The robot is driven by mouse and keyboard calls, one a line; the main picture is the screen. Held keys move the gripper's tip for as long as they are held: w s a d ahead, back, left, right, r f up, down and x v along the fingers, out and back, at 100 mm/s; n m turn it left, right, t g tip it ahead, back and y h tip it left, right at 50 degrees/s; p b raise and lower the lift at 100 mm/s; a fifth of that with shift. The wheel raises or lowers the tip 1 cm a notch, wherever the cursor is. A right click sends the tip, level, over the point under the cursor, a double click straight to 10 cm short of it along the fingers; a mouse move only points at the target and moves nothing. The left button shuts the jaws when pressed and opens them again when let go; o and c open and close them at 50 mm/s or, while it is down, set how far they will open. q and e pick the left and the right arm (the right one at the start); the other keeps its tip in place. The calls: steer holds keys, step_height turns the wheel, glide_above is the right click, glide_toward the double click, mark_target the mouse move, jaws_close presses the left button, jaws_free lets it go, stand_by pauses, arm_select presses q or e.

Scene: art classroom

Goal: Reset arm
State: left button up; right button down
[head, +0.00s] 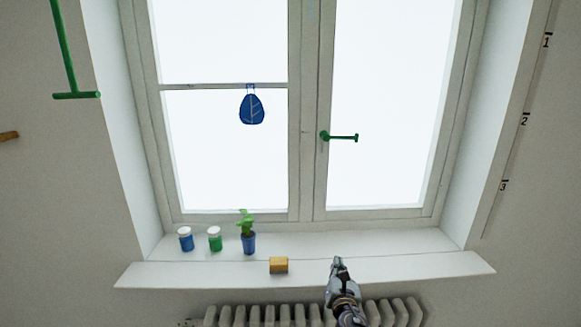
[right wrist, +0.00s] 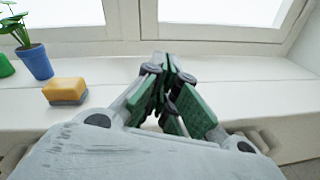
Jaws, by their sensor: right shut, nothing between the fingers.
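My right gripper (head: 338,263) is at the front edge of the white windowsill (head: 400,266), to the right of the yellow sponge. In the right wrist view my right gripper (right wrist: 172,62) points towards the window, with its green-padded fingers together and nothing between them. My left gripper is not in the head view.
A yellow sponge (head: 278,265), a potted plant (head: 248,242), a green jar (head: 215,239) and a blue jar (head: 186,239) stand on the sill. The window's green handle (head: 342,137) is above. A radiator (head: 270,316) is below. The sill's right part is clear.

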steer(key=s+d+f+m+g, duration=0.3)
steer(key=s+f+m+g, duration=0.15)
steer(key=s+m, duration=0.6)
steer(key=s+d+f+m+g+y, duration=0.15)
steer(key=s+f+m+g, duration=0.3)
steer(key=s+m, duration=0.65)
steer(key=s+d+f+m+g+h, duration=0.1)
steer(key=s+d+f+m+g, duration=0.3)
steer(key=s+m, duration=0.65)
steer(key=s+f+n+g, duration=0.1)
steer(key=s+f, duration=0.1)
steer(key=f, duration=1.5)
steer(key=s+f+n+g, duration=0.1)
steer(key=s+f, duration=0.1)
steer(key=f, duration=1.4)
steer(key=s+d+f, duration=0.1)
steer(key=s+f, duration=0.9)
steer(key=s, duration=0.1)
steer(key=s+d+f+g, duration=0.1)
steer(key=s+d+f, duration=0.1)
steer(key=s+f, duration=0.8)
steer(key=shift+s+d+f, duration=0.25)
steer(key=shift+s+f, duration=0.05)
steer(key=shift+s, duration=0.4)
